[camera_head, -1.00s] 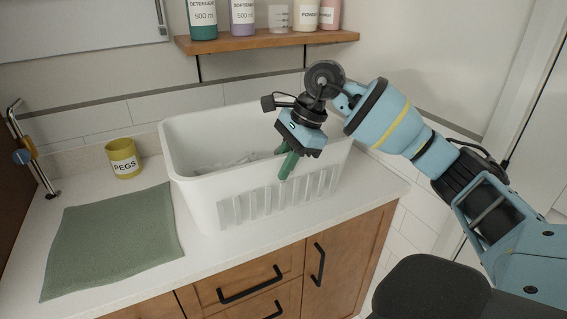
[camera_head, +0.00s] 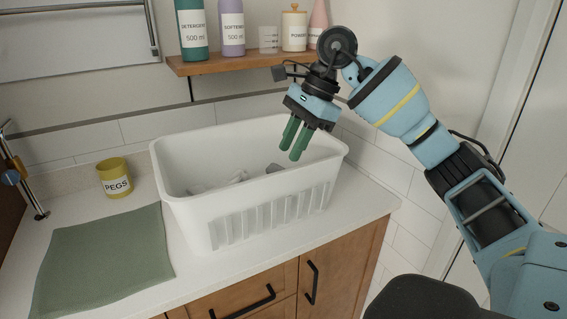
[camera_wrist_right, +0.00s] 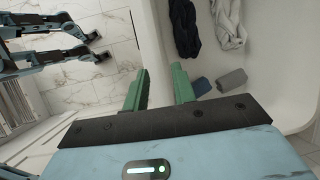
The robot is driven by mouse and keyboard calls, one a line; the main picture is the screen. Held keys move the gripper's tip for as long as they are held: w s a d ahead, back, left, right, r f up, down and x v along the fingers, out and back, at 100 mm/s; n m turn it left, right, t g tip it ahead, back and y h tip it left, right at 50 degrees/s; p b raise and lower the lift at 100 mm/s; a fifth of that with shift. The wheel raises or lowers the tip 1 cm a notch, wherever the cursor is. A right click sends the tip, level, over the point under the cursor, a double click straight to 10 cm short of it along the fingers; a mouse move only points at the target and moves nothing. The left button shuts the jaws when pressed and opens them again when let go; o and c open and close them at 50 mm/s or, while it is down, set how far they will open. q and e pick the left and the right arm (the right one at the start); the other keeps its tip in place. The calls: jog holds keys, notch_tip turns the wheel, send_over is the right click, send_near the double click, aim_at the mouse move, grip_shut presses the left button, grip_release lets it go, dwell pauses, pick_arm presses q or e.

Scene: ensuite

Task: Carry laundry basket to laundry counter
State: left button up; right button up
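The white laundry basket (camera_head: 190,215) stands upright on the pale laundry counter (camera_head: 365,215), with slots in its front side. Grey and pale cloth items (camera_head: 225,183) lie inside it. In the right wrist view, the basket's wall (camera_wrist_right: 154,45) runs down toward the gap between my fingers, and dark and grey cloths (camera_wrist_right: 228,22) show inside. My right gripper (camera_head: 295,138) is open, its two green fingers apart and pointing down over the basket near its right end. It also shows in the right wrist view (camera_wrist_right: 160,88), holding nothing. My left gripper is not in view.
A green mat (camera_head: 100,260) and a yellow pegs pot (camera_head: 115,178) sit left of the basket. A wooden shelf (camera_head: 235,62) with bottles hangs above. A metal tap-like fitting (camera_head: 22,175) stands far left. Wooden drawers (camera_head: 240,295) with black handles are below.

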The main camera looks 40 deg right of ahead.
jog(key=v, duration=0.2)
jog(key=shift+d+r, duration=0.1)
jog(key=shift+r, duration=0.15)
jog(key=shift+s+f, duration=0.1)
dwell(0.4)
